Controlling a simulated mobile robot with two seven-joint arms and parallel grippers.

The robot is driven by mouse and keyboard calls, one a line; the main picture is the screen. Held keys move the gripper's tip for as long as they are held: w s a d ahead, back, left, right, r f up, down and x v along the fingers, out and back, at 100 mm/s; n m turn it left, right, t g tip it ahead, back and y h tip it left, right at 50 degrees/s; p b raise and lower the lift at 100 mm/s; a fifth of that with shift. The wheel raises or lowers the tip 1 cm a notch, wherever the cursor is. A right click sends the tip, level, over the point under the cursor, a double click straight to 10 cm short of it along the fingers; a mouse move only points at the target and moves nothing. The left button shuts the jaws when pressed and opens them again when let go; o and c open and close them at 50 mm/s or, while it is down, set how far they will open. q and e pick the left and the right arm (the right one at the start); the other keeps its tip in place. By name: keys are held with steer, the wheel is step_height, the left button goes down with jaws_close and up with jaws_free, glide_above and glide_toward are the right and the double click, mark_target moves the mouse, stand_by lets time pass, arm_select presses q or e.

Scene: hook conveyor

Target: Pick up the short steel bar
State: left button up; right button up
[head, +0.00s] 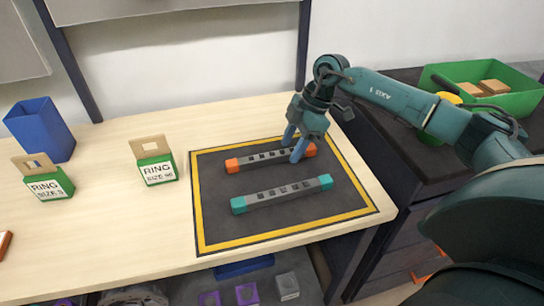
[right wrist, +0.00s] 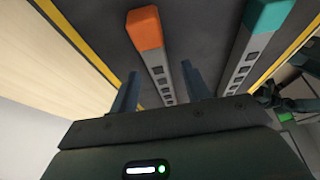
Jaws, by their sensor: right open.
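Two grey steel bars with square slots lie on the dark mat (head: 225,235). The far one has orange ends (head: 232,165); the near one has teal ends (head: 282,193). The orange-ended bar looks slightly shorter, but it is also farther away, so I cannot be sure which is the short one. My right gripper (head: 293,149) is open over the orange-ended bar, towards its right end. In the right wrist view the orange-ended bar (right wrist: 146,30) runs between the two fingers, and the teal-ended bar (right wrist: 266,18) lies to the right. My left gripper is not in view.
Two green ring boxes (head: 155,170) (head: 50,187) and a blue bin (head: 42,130) stand left of the mat. A green crate (head: 515,103) with wooden blocks stands on the dark cabinet at right. The tabletop between ring boxes and mat is clear.

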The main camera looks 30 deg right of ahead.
steer(key=shift+a+f, duration=0.1)
steer(key=shift+f, duration=0.25)
steer(key=shift+c, duration=0.2)
jaws_close()
